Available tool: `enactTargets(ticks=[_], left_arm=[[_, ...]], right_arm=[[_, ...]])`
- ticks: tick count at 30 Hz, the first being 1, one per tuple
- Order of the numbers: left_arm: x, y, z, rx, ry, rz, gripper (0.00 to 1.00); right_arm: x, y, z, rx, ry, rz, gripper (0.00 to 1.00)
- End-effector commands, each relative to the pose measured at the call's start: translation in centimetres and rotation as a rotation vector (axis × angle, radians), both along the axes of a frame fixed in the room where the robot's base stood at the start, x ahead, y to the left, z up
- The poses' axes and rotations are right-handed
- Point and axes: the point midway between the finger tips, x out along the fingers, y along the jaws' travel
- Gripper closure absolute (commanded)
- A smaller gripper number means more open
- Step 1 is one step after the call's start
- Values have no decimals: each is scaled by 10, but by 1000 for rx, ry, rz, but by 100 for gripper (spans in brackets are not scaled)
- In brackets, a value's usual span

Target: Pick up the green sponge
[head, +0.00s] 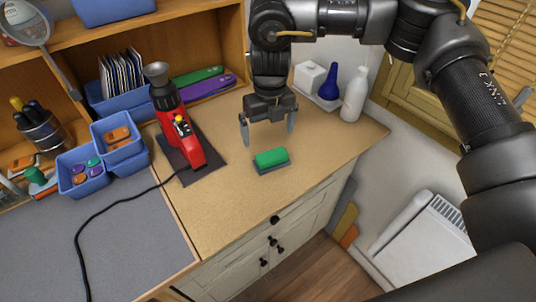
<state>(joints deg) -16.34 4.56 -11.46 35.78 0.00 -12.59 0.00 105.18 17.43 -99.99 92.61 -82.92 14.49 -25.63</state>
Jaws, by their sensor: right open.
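The green sponge (271,158) lies flat on the tan wooden counter, on or joined to a dark grey layer beneath it. My right gripper (268,136) hangs above and just behind the sponge, pointing down. Its two fingers are spread wide and nothing is between them. The fingertips look apart from the sponge. My left gripper is not in view.
A red heat tool (186,135) stands on a dark mat (208,165) to the left, its black cable running across the grey mat (130,240). Blue bins (86,180) sit further left. A white bottle (354,95) stands behind right. The counter around the sponge is clear.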

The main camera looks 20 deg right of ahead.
Motion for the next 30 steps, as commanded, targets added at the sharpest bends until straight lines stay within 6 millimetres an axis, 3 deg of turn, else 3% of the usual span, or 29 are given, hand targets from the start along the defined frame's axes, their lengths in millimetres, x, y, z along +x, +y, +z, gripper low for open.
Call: enactTargets(ticks=[6, 12, 18, 24, 30], left_arm=[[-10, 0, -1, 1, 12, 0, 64], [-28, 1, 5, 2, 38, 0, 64], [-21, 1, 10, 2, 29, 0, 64], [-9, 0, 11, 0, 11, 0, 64], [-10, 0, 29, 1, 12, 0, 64]], right_arm=[[2, -8, 5, -22, 2, -12, 0], [1, -8, -22, -21, 5, -11, 0], [2, -8, -46, -20, 2, -13, 0], [2, -8, -51, -20, 2, -13, 0], [4, -9, -74, -21, 4, -13, 0]])
